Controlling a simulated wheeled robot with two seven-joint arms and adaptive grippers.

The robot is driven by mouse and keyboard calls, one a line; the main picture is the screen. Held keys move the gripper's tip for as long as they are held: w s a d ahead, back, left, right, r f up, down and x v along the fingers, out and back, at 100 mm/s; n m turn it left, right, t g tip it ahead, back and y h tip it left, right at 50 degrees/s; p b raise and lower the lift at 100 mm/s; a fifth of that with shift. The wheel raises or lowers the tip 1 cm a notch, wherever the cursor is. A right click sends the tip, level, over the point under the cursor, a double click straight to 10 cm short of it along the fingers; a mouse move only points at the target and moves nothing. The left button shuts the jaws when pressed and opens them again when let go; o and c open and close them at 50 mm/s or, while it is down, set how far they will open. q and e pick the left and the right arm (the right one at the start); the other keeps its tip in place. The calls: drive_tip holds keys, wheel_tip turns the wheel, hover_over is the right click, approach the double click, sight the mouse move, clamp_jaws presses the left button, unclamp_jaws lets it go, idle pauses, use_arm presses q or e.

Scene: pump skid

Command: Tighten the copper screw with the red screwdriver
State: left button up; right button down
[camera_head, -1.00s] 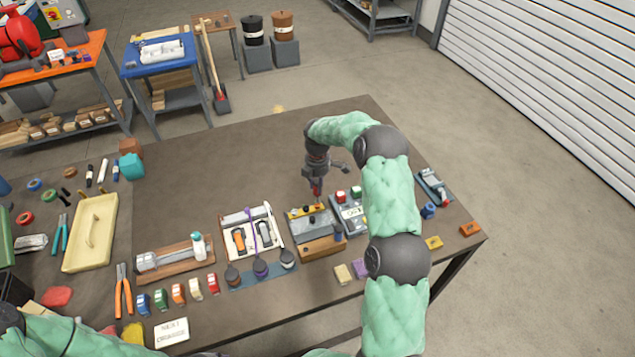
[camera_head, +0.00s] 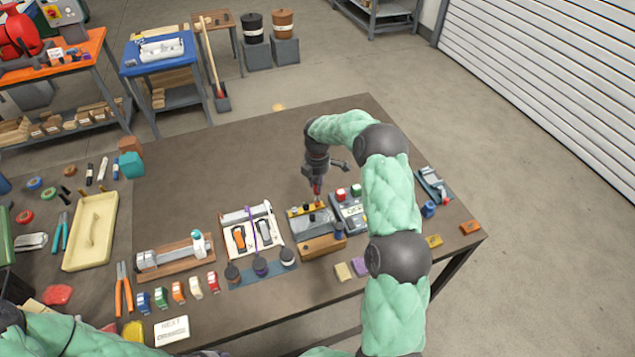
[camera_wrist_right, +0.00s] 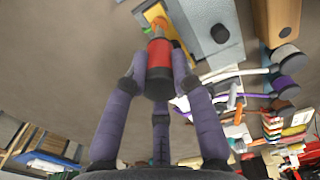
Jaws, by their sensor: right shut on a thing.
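My right gripper (camera_head: 317,180) points down above the grey block with a yellow strip (camera_head: 311,221). It is shut on the red screwdriver (camera_head: 317,189), which is upright. In the right wrist view, the fingers close around the red handle (camera_wrist_right: 160,56) of the screwdriver. The copper screw (camera_wrist_right: 160,24) shows just beyond the handle, at the yellow strip. The handle hides the tool's tip, so I cannot tell whether it sits in the screw. My left arm shows at the lower left, but its gripper is out of view.
A grey device with red and green buttons (camera_head: 350,213) stands just right of the block. A tray with a purple strap (camera_head: 231,241) stands to the left. The table behind the gripper is clear.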

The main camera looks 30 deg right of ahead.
drive_tip(key=shift+f+b, duration=0.4)
drive_tip(key=shift+f, duration=0.35)
idle(1.0)
drive_tip(key=m+b, duration=0.1)
drive_tip(key=m, duration=0.3)
idle(0.5)
drive_tip(key=shift+m, duration=0.7)
drive_tip(key=shift+m+b, duration=0.35)
drive_tip(key=shift+m, duration=0.95)
drive_tip(key=shift+m+b, duration=0.4)
drive_tip(key=shift+m, duration=1.6)
